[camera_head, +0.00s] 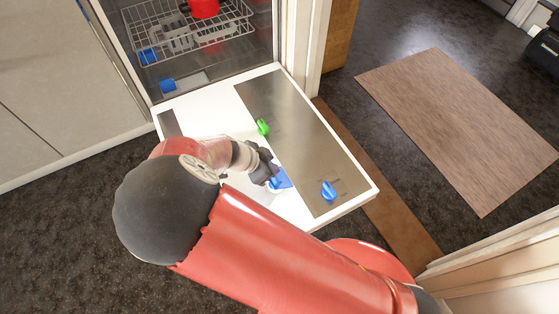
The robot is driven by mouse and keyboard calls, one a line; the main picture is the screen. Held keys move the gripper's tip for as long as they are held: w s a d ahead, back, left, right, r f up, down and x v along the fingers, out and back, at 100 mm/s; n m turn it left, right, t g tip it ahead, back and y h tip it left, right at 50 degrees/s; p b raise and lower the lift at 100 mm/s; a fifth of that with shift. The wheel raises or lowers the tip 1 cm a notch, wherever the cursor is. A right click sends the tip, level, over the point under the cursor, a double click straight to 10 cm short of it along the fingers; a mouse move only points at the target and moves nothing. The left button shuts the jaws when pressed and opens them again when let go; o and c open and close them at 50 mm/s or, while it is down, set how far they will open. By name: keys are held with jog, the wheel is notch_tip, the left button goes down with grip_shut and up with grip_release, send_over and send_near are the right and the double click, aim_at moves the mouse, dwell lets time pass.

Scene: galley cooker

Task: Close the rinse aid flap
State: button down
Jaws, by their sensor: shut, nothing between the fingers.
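A dishwasher door (205,104) lies open and flat, with a white inner face and a metal panel (290,120) along its right side. My gripper (270,179) is low over the white face, close beside a blue flap-like part (281,180). The gripper hides some of this part, and I cannot tell whether they touch. A second blue part (329,191) stands on the metal panel near the door's front corner. A green part (262,127) sits at the panel's left edge. I cannot tell which is the rinse aid flap. My gripper is shut and empty.
A wire rack (190,42) with a red pot (203,8) is inside the dishwasher behind the door. A grey cabinet (62,75) stands at left. A brown mat (455,125) lies on the dark floor at right. My red arm covers the lower middle.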

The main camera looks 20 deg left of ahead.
jog(key=shift+s+a+f, duration=0.7)
jog(key=shift+s+f, duration=0.15)
jog(key=shift+f, duration=0.05)
jog(key=shift+r, duration=0.15)
